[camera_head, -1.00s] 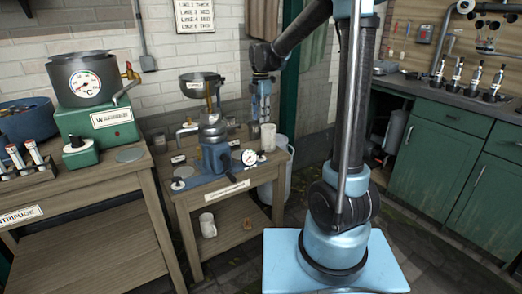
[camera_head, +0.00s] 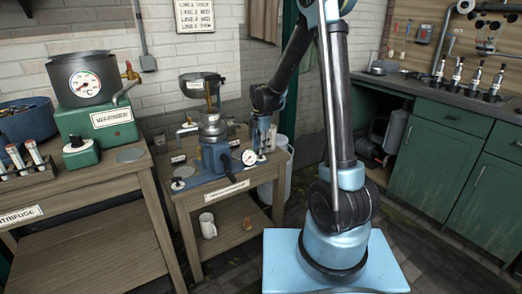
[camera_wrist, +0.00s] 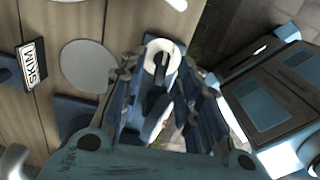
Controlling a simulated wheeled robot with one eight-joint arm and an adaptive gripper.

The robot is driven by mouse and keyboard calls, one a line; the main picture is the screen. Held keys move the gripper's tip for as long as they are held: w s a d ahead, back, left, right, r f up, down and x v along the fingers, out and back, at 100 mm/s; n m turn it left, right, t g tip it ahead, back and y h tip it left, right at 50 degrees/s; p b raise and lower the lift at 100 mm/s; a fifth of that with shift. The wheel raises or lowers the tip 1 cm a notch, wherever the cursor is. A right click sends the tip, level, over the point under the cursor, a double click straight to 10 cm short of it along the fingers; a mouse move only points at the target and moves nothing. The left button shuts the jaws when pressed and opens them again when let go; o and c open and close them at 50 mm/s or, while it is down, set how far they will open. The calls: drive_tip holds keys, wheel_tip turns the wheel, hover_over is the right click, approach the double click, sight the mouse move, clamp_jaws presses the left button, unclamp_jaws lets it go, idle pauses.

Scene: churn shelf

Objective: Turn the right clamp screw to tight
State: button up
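The blue-based separator (camera_head: 213,150) with a dark bowl on top stands on a small wooden table. A left clamp screw (camera_head: 178,184), a dark knob on a white disc, shows at the base's left end. In the wrist view, a white disc with a dark knob (camera_wrist: 161,62), apparently the right clamp screw, lies between my open fingers (camera_wrist: 160,92). I cannot tell whether the fingers touch it.
A label plate (camera_wrist: 31,63) and a pale round disc (camera_wrist: 88,67) lie on the wood in the wrist view. A white mug (camera_head: 207,225) stands on the lower shelf. The warmer (camera_head: 100,130) is on the left bench.

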drive_tip(key=shift+f, duration=0.75)
clamp_jaws()
drive_tip(key=shift+m, duration=0.4)
unclamp_jaws()
